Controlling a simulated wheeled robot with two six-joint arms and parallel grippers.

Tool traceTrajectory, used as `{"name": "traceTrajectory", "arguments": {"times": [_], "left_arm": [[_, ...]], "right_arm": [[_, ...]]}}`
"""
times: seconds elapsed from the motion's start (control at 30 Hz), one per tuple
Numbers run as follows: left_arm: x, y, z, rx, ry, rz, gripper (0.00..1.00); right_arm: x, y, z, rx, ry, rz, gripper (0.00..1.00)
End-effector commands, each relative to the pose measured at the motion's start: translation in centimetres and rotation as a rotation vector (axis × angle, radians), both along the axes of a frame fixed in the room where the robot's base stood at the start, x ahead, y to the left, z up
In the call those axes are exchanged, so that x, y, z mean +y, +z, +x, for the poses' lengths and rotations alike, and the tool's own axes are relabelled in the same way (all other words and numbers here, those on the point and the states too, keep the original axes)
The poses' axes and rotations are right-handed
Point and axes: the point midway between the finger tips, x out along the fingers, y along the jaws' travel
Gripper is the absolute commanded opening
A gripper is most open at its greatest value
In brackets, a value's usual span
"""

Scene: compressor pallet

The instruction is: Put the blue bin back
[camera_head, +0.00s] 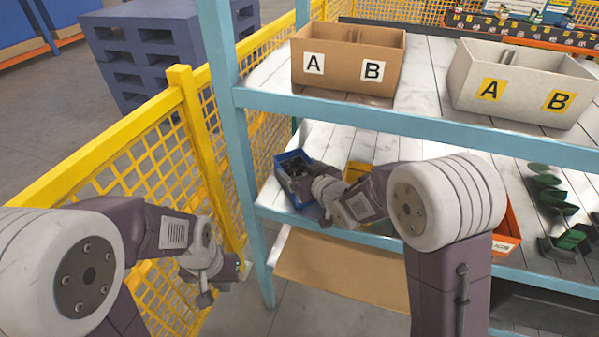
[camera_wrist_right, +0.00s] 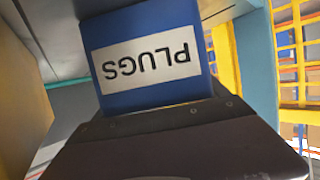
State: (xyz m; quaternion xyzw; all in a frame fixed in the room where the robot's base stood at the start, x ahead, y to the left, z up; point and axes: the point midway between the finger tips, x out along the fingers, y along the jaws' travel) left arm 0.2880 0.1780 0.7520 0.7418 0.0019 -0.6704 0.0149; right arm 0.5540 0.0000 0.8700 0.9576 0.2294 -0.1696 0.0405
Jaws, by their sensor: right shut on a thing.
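The blue bin (camera_head: 284,182) is at the left end of the lower shelf, with dark contents inside. In the right wrist view the blue bin (camera_wrist_right: 140,28) fills the upper middle, and its white label reads PLUGS upside down. My right gripper (camera_head: 303,187) is at the front of the bin and shut on it; its fingertips are largely hidden by my wrist. Whether the bin rests on the shelf or is slightly raised, I cannot tell. My left gripper (camera_head: 226,278) hangs by the yellow fence, away from the shelf, and its jaws are too small to read.
A blue rack post (camera_head: 236,165) stands just left of the bin. A yellow bin (camera_head: 357,171) and an orange bin (camera_head: 507,238) share the lower shelf with several green parts (camera_head: 556,204). A cardboard box (camera_head: 345,62) and a white box (camera_head: 520,85) sit above. Yellow mesh fence (camera_head: 150,160) borders the left.

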Motion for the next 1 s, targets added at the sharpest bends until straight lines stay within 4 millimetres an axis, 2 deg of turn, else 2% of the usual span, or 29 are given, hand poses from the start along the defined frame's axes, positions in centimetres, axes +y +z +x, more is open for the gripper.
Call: {"name": "traceTrajectory", "arguments": {"times": [0.23,0.27,0.3,0.53,0.63,0.77,1.0], "left_arm": [[0.0,-0.4,0.0,0.000,0.000,0.000,0.00],[0.0,-0.3,0.0,0.000,0.000,0.000,0.00],[0.0,-0.2,0.0,0.000,0.000,0.000,0.00],[0.0,-0.2,0.0,0.000,0.000,0.000,0.00],[0.0,0.4,0.0,0.000,0.000,0.000,0.00],[0.0,0.4,0.0,0.000,0.000,0.000,0.00],[0.0,1.2,0.0,0.000,0.000,0.000,0.00]], "right_arm": [[0.0,-0.3,0.0,-0.002,0.000,0.001,0.16],[0.0,-0.3,0.0,0.000,0.000,0.000,0.89],[0.0,-0.2,0.0,0.000,0.000,0.000,1.00],[0.0,-0.2,0.0,0.000,0.000,0.000,1.00],[0.0,0.5,0.0,0.000,0.000,0.000,1.00],[-0.9,1.1,-1.7,-0.001,-0.001,0.000,1.00],[-3.2,3.0,-6.2,-0.003,-0.002,0.002,1.00]]}}
